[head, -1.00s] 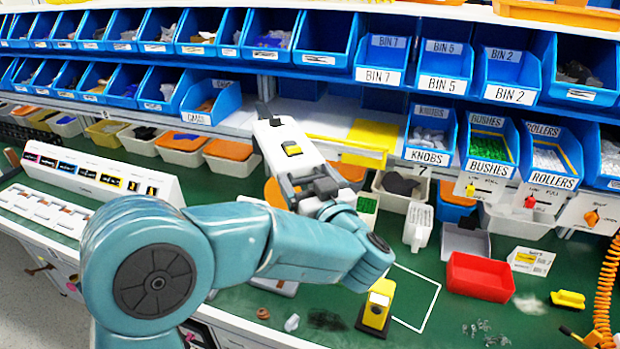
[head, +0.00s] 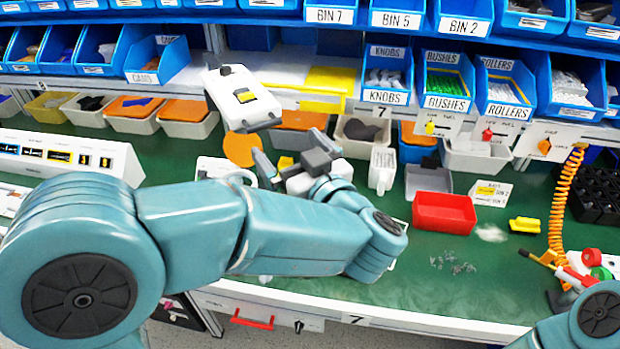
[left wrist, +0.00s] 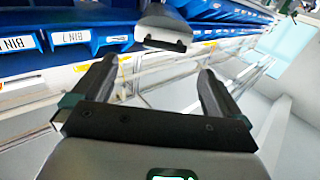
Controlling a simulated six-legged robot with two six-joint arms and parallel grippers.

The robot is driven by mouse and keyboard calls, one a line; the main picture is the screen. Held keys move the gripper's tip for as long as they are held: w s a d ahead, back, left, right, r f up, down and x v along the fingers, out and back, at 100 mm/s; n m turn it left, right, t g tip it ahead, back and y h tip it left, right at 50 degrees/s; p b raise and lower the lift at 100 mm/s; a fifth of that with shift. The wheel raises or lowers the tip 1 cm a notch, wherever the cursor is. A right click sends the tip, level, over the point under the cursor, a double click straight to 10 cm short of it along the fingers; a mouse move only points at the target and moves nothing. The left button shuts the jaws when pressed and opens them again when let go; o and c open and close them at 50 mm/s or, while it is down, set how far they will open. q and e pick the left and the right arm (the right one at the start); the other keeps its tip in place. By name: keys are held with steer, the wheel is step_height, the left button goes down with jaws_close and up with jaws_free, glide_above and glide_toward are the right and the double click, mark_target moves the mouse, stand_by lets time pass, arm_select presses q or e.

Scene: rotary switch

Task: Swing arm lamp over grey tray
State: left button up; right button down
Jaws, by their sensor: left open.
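The lamp head (head: 243,97), a white block with a yellow button, hangs above the back left of the green bench in the head view. In the left wrist view its dark-edged end (left wrist: 165,32) is beyond my fingertips. My left gripper (head: 290,158) is open and empty, just below and right of the lamp head, with a gap between them. Its two dark fingers stand apart in the left wrist view (left wrist: 158,78). The grey tray (head: 428,180) lies behind the red tray, right of my left gripper. The lamp's arm is not clearly visible.
A red tray (head: 445,213) sits in front of the grey tray. Blue bins labelled knobs, bushes and rollers (head: 505,103) line the shelf behind. An orange coiled hose (head: 565,205) hangs at the right. Green bench shows at the front right.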

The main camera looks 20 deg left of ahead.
arm_select(q)
steer(key=b+v, duration=0.1)
steer(key=v, duration=0.6)
steer(key=shift+w+a, duration=0.1)
steer(key=shift+s, duration=0.2)
